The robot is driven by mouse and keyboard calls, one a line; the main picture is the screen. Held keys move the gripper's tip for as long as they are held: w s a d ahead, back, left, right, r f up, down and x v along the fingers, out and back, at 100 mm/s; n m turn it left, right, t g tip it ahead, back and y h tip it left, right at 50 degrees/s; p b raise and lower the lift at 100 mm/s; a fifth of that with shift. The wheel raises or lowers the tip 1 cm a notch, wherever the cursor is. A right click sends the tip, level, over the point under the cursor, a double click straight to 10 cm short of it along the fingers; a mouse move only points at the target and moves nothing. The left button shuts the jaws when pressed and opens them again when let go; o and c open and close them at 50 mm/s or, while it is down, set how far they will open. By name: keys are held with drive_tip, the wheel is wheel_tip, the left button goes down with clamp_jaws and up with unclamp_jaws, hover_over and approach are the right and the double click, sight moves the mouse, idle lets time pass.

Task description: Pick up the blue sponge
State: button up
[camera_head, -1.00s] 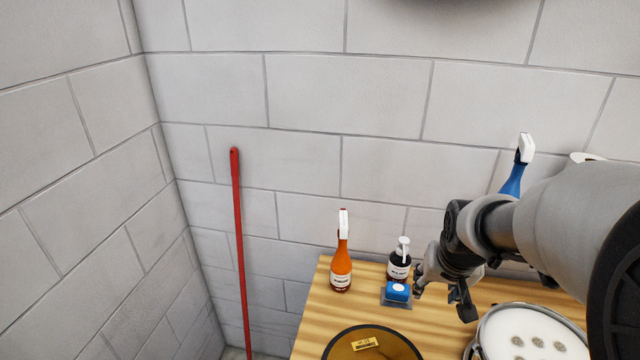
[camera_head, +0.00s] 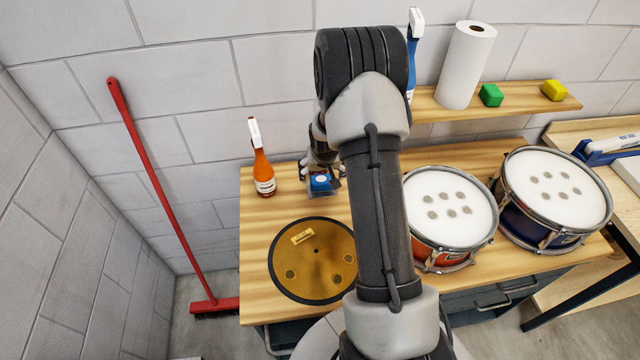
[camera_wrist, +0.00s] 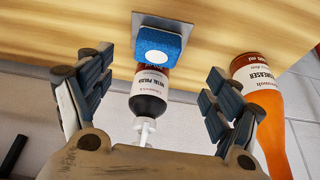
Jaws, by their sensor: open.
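The blue sponge (camera_head: 320,184) has a round white spot and sits on a small grey holder on the wooden bench, in front of the dark bottle. In the wrist view the sponge (camera_wrist: 159,45) is at the top centre, with the grey holder (camera_wrist: 180,24) showing around its edge. My gripper (camera_wrist: 160,82) is open and empty, its fingers spread to either side in the picture. The sponge lies beyond the fingertips, not between their pads. In the head view my gripper (camera_head: 322,158) is close to the sponge, partly hidden by my arm.
The dark polish bottle (camera_wrist: 149,92) with a white pump is right beside the sponge. An orange spray bottle (camera_head: 263,175) stands left. A brass cymbal (camera_head: 318,270) and two drums (camera_head: 450,212) take up bench space. Green and yellow blocks (camera_head: 491,95) sit on a shelf.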

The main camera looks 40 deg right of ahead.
sight(321, 182)
drive_tip(key=x, duration=0.8)
drive_tip(key=shift+w+d+f, duration=0.1)
drive_tip(key=shift+d+f, duration=0.1)
drive_tip(key=shift+f, duration=0.1)
drive_tip(key=shift+c, duration=0.2)
drive_tip(key=c, duration=0.9)
drive_tip(key=shift+r, duration=0.1)
